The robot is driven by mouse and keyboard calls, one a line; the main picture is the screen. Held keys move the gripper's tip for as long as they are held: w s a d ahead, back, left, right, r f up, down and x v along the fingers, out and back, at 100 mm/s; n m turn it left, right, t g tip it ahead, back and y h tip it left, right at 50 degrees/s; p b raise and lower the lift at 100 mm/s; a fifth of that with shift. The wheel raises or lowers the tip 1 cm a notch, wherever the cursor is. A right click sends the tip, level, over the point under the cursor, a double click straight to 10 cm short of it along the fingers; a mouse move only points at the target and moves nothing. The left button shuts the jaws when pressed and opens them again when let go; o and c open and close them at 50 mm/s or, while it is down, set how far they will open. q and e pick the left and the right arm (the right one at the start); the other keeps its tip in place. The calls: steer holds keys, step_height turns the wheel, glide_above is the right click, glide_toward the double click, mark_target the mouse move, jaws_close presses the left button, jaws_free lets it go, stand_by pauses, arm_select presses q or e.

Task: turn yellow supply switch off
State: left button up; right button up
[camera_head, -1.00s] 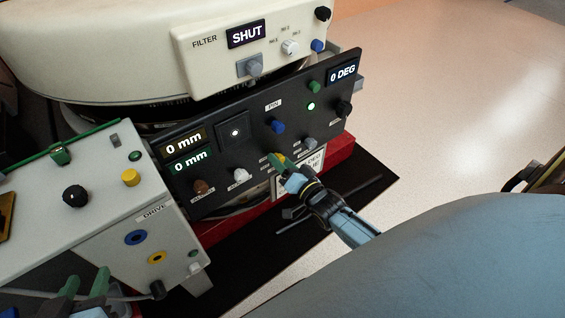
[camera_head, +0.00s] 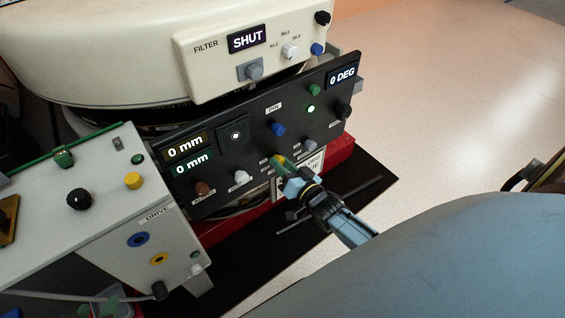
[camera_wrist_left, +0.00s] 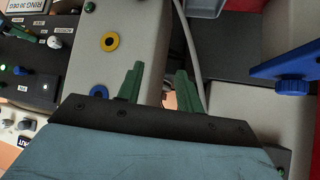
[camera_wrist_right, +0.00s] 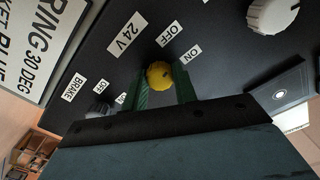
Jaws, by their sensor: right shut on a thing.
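The yellow supply switch (camera_wrist_right: 158,74) is a round yellow knob on the black panel, with 24 V, OFF and ON labels beside it in the right wrist view. My right gripper (camera_wrist_right: 163,80) is shut on this knob, one green finger on each side. In the head view the right gripper (camera_head: 281,163) is at the panel's lower edge and mostly covers the knob. I cannot tell which label the knob points to. My left gripper (camera_wrist_left: 160,78) is open and empty by the grey drive box; its fingertips (camera_head: 97,309) show at the head view's bottom edge.
The black panel (camera_head: 217,190) also carries a blue knob (camera_head: 278,128), a white knob (camera_head: 241,177) and a brown knob (camera_head: 202,188), close to the right gripper. The drive box (camera_head: 112,218) stands at the left.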

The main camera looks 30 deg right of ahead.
arm_select(q)
steer(key=s+a+f+g+y+p, duration=0.1)
steer(key=s+a+f+g, duration=0.2)
steer(key=s+g, duration=0.2)
steer(key=shift+s+f+p, duration=0.3)
steer(key=shift+s, duration=0.8)
arm_select(e)
steer(key=shift+n, duration=7.5)
steer(key=o, duration=1)
steer(key=shift+s, duration=0.1)
